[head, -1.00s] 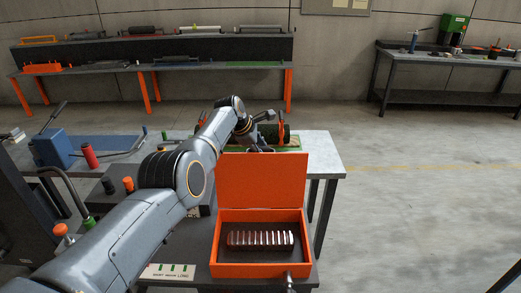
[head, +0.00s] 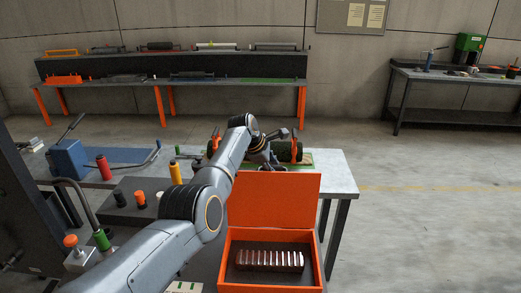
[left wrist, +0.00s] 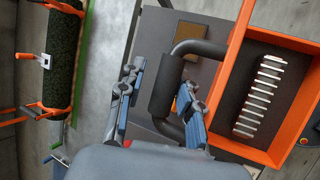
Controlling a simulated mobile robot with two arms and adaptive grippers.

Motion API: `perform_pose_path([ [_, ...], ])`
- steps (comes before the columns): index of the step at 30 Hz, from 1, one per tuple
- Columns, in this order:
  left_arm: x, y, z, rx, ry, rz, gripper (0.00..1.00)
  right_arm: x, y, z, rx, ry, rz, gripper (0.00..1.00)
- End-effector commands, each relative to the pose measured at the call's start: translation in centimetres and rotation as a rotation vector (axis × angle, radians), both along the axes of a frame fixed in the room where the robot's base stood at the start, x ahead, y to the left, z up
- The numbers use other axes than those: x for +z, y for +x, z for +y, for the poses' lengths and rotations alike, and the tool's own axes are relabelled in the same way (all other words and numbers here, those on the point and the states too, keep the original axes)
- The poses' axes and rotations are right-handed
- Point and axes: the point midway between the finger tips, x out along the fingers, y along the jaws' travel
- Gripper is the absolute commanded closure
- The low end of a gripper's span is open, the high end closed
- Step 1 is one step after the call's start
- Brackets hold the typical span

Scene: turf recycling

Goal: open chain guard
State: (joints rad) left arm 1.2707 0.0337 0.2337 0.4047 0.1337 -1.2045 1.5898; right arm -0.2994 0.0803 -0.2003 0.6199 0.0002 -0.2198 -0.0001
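The chain guard is an orange box whose orange lid (head: 275,201) stands upright, open. In its tray (head: 230,262) lies a row of shiny metal chain links (head: 269,260); they also show in the left wrist view (left wrist: 260,97). A dark U-shaped handle (left wrist: 166,85) sits beside the upright lid's orange edge in the left wrist view. My left gripper (left wrist: 158,98) is open, one finger on each side of the handle grip, with gaps visible. In the head view my left gripper (head: 275,147) is beyond the lid, its fingertips partly hidden. My right gripper is not in view.
A green turf roll (head: 285,151) with orange end brackets lies behind the lid. A red cylinder (head: 103,167), a yellow cylinder (head: 176,172) and a blue device (head: 68,160) stand at left. Open floor (head: 430,220) lies to the right.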

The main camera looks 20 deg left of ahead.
Motion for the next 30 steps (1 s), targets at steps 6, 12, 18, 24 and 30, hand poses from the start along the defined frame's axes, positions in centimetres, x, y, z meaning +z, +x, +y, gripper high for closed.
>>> perform_pose_path([
  [6, 2.0, -0.6, 0.9, 0.010, 0.007, -0.018, 0.69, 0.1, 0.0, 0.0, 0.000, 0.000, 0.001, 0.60],
  [12, 4.5, -1.8, 1.5, 0.010, 0.005, -0.024, 0.69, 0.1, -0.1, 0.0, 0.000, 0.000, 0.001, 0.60],
  [18, 7.2, -3.5, 2.2, 0.008, 0.003, -0.021, 0.69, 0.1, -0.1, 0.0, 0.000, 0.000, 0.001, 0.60],
  [24, 9.4, -5.0, 2.7, 0.004, 0.002, -0.018, 0.69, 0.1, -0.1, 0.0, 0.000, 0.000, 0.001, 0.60],
  [30, 10.1, -5.6, 2.9, 0.004, 0.002, -0.017, 0.69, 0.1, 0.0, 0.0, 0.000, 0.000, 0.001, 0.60],
])
